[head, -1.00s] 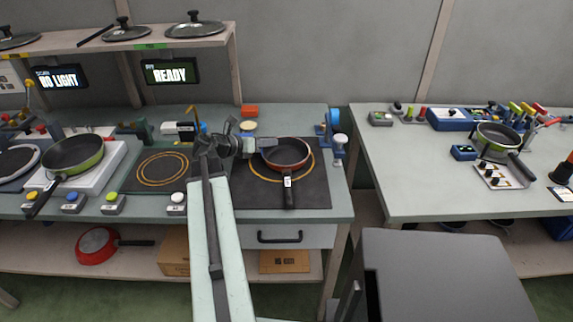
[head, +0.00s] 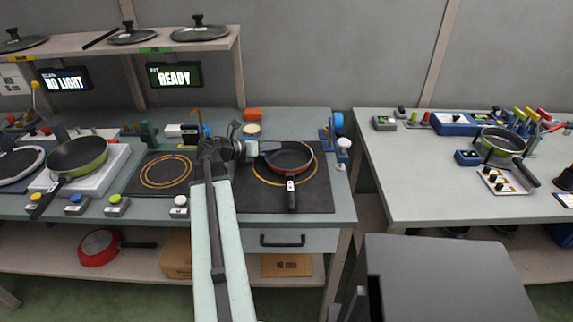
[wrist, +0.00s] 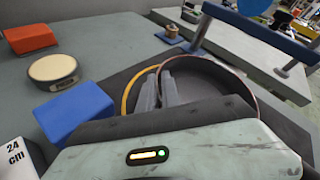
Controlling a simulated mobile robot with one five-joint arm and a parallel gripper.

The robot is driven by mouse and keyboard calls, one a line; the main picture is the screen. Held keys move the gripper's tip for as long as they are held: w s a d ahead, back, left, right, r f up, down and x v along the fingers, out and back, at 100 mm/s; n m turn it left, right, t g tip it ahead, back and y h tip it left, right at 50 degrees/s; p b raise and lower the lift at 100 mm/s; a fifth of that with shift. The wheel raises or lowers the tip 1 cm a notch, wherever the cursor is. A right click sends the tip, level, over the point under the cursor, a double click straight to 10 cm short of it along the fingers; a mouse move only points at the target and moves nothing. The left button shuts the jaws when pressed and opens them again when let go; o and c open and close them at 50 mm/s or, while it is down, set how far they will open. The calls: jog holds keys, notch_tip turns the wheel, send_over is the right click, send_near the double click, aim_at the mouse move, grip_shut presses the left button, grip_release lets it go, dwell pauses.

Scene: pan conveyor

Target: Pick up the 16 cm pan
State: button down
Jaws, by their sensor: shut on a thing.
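A small dark pan (head: 291,158) with a red-orange outside sits on the ringed dark mat (head: 320,195) at the right of the left bench; its size mark cannot be read. Its black handle, with a white tag, points toward me. My gripper (head: 265,147) reaches in from the left and is shut on the pan's left rim. In the wrist view, the grey fingers (wrist: 160,92) stand at the near wall of the pan (wrist: 205,82), with the yellow ring beside it. The pan's underside is hidden, so I cannot tell whether it is clear of the mat.
A green pan (head: 78,155) stands on a white plate at left. A blue-and-white post (head: 343,150) stands right of the mat. An orange block (wrist: 30,37), a round tan-topped piece (wrist: 53,68) and a blue block (wrist: 75,112) lie close to my gripper. A gap separates the right bench (head: 400,190).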

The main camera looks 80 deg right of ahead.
notch_tip(320, 180, up, 10)
jog(key=p, duration=1)
